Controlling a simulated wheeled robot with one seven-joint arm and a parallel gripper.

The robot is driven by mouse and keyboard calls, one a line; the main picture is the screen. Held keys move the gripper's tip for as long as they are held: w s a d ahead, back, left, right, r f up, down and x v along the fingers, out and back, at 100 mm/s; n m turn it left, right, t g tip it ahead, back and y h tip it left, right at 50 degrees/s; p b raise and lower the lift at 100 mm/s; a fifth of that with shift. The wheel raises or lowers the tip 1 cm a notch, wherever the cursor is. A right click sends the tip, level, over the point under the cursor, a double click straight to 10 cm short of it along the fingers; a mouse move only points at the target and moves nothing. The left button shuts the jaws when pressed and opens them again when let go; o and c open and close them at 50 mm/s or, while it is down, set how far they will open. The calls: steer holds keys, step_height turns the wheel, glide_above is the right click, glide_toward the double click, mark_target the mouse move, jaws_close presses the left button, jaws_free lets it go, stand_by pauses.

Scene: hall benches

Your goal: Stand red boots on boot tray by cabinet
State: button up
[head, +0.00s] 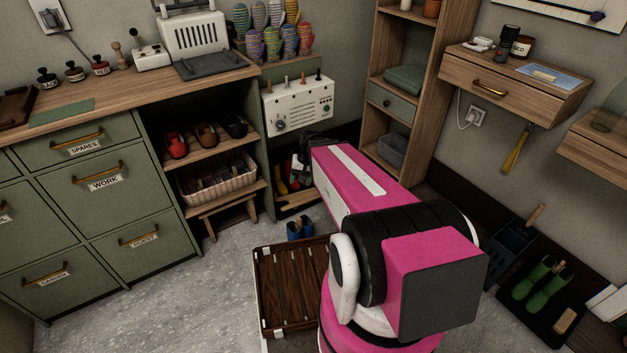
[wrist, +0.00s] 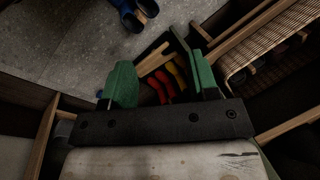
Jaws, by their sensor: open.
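Red boots (head: 282,187) show small and partly hidden in a dark low space beside the green cabinet (head: 105,185), with something yellow against them. In the wrist view the red boots (wrist: 165,86) lie beyond and between the two green fingers of my gripper (wrist: 162,76). The fingers stand wide apart, with nothing seen clamped between them. In the head view my pink arm hides most of my gripper. A black tray (head: 519,289) on the floor at the lower right holds green boots; whether it is the task's boot tray I cannot tell.
Blue boots (head: 300,229) stand on the floor near a brown slatted tray (head: 288,325). A wicker basket (head: 218,185) and a wooden stool (head: 228,210) are left of my gripper. A wooden shelf unit (head: 425,70) rises behind. The floor at the lower left is clear.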

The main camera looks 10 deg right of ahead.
steer(key=s+d+r+n+h, duration=0.1)
steer(key=s+d+r+h, duration=0.2)
steer(key=s, duration=0.3)
steer(key=shift+d+r+n, duration=0.25)
steer(key=shift+r+n, duration=0.15)
steer(key=shift+r, duration=0.2)
stand_by(0.4)
